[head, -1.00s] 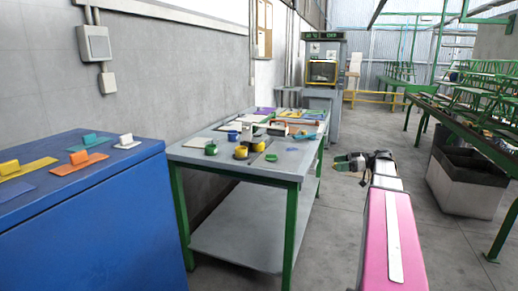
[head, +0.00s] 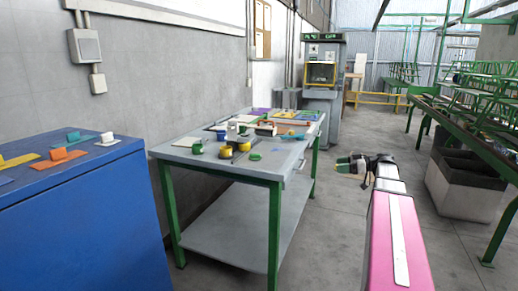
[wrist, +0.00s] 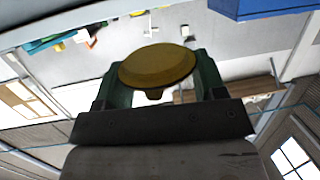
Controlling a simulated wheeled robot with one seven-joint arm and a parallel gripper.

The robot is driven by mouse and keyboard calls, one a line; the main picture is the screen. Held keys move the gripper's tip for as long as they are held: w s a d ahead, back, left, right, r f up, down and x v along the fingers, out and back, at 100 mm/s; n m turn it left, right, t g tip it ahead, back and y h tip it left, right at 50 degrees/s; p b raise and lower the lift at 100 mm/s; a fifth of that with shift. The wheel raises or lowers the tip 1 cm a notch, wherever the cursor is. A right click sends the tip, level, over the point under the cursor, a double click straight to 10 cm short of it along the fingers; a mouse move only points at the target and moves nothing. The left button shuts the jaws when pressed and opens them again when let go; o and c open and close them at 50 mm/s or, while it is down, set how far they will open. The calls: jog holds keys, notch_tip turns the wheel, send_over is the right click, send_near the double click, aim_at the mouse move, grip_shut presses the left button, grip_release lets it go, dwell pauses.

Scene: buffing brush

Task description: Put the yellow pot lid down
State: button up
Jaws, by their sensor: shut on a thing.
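The yellow pot lid (wrist: 157,66) is a round, dull yellow disc with a small knob on the side toward my wrist. In the wrist view it sits between the two green fingers of my gripper (wrist: 155,80), which is shut on it. In the head view my gripper (head: 347,164) is held out in the air to the right of the grey-topped work table (head: 200,163), apart from it. The lid is too small there to make out clearly.
The table has green legs and a lower shelf (head: 228,217). A blue cabinet (head: 80,215) stands at left, a grey bin (head: 465,180) at right.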

jog(key=w+a+m+t+h, duration=0.8)
jog(key=m+t, duration=0.1)
jog(key=t, duration=0.1)
jog(key=w+a+r+m+h, duration=0.1)
jog(key=a+r+m+h, duration=0.2)
jog(key=r, duration=0.4)
jog(key=w+a+r+m+t+h, duration=0.1)
jog(key=w+a+r+m+h, duration=0.1)
jog(key=a+r+h, duration=0.2)
notch_tip(320, 180, up, 4)
jog(key=shift+w+a+f+m, duration=0.25)
jog(key=shift+a+m, duration=0.15)
jog(key=shift+a, duration=0.15)
